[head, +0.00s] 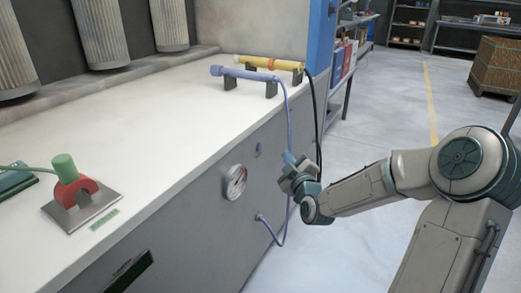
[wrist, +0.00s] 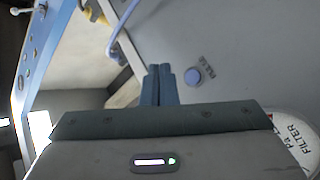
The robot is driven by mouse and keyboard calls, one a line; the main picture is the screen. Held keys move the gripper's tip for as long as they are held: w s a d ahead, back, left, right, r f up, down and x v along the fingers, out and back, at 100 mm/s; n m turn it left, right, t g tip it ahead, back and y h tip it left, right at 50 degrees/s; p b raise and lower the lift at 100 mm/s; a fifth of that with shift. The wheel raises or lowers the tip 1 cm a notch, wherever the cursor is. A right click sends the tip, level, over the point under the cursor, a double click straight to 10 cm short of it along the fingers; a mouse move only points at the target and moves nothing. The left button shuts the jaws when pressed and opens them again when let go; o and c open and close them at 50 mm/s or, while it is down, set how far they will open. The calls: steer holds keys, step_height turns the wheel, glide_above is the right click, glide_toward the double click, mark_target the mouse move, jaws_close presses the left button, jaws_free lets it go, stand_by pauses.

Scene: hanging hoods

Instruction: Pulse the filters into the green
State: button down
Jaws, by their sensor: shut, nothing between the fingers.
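Several pleated grey filter cylinders (head: 103,35) stand along the back of the bench at the upper left. A round white gauge (head: 236,182) is on the bench's front panel; its needle and colour bands are too small to read. The gauge's edge, marked "FILTER Pa", also shows in the wrist view (wrist: 292,142), partly hidden. A small round blue button (head: 258,149) sits above and right of the gauge; the wrist view shows it (wrist: 193,77) just right of my fingertips. My gripper (head: 289,158) is shut and empty in front of the panel; contact with the button is not visible.
A purple lance (head: 245,74) and a yellow lance (head: 268,62) rest on dark stands, their hoses hanging over the panel's right end. A red clamp (head: 78,192) with a green knob sits on the bench at left.

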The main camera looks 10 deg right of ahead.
mark_target(259, 148)
steer(key=shift+w+a+b, duration=0.4)
steer(key=shift+w+a, duration=0.5)
steer(key=shift+a, duration=0.3)
steer(key=shift+w+a+b, duration=0.35)
steer(key=shift+w+a, duration=0.5)
steer(key=shift+a, duration=0.35)
steer(key=shift+a, duration=0.15)
steer(key=shift+w+a+b, duration=0.25)
steer(key=shift+b, duration=0.1)
steer(key=shift+w+a+b, duration=0.2)
steer(key=shift+a+b, duration=0.1)
stand_by(0.7)
steer(key=shift+d, duration=0.1)
steer(key=shift+s+d, duration=0.45)
steer(key=shift+d, duration=0.15)
steer(key=shift+d, duration=0.1)
